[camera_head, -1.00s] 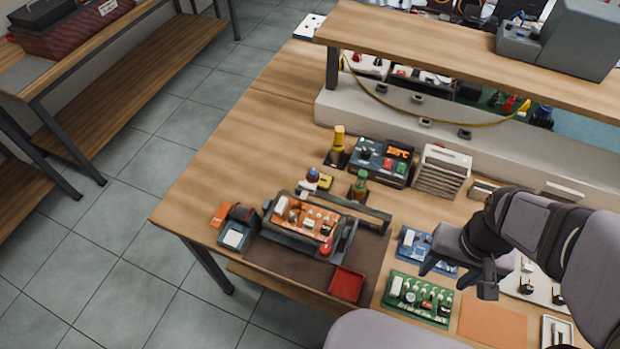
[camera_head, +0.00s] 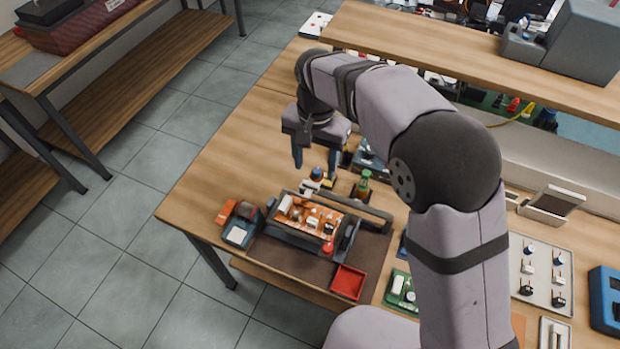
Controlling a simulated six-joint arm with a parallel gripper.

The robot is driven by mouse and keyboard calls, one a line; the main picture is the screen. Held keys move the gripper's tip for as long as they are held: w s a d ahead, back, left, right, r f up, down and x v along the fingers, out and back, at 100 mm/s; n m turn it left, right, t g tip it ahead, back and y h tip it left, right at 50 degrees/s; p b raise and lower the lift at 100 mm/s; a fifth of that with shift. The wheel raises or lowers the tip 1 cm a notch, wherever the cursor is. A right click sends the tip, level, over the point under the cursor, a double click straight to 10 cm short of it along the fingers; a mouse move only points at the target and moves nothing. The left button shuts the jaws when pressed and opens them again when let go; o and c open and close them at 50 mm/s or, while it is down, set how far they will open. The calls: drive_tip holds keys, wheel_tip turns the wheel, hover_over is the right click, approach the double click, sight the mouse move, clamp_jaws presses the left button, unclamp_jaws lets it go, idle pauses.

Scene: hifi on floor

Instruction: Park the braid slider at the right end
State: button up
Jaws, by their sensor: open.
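I cannot make out with certainty which part is the braid slider. An orange circuit board (camera_head: 291,212) sits in a dark holder (camera_head: 285,235) on a brown mat near the left end of the bench. My gripper (camera_head: 315,166) is open and points down above the bench, at the back of the board holder, close over that small item. Its two dark fingers are apart with nothing seen between them. My arm hides much of the middle of the bench.
A red tray (camera_head: 348,283) lies at the mat's front right corner. A grey and orange device (camera_head: 239,232) stands left of the holder. A green bottle (camera_head: 363,185) stands right of the gripper. A raised shelf (camera_head: 420,40) runs along the back. Bare wood (camera_head: 225,160) lies to the left.

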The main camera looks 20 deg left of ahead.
sight(310, 185)
drive_tip(key=shift+s+a, duration=0.15)
drive_tip(key=shift+a, duration=0.4)
drive_tip(key=shift+f+p, duration=1.2)
drive_tip(key=shift+f, duration=2.45)
clamp_jaws()
drive_tip(key=d, duration=2)
drive_tip(key=shift+b, duration=0.3)
drive_tip(key=shift+c, duration=1.8)
unclamp_jaws()
drive_tip(key=o, duration=0.4)
drive_tip(key=shift+d, duration=0.2)
drive_tip(key=shift+c, duration=0.2)
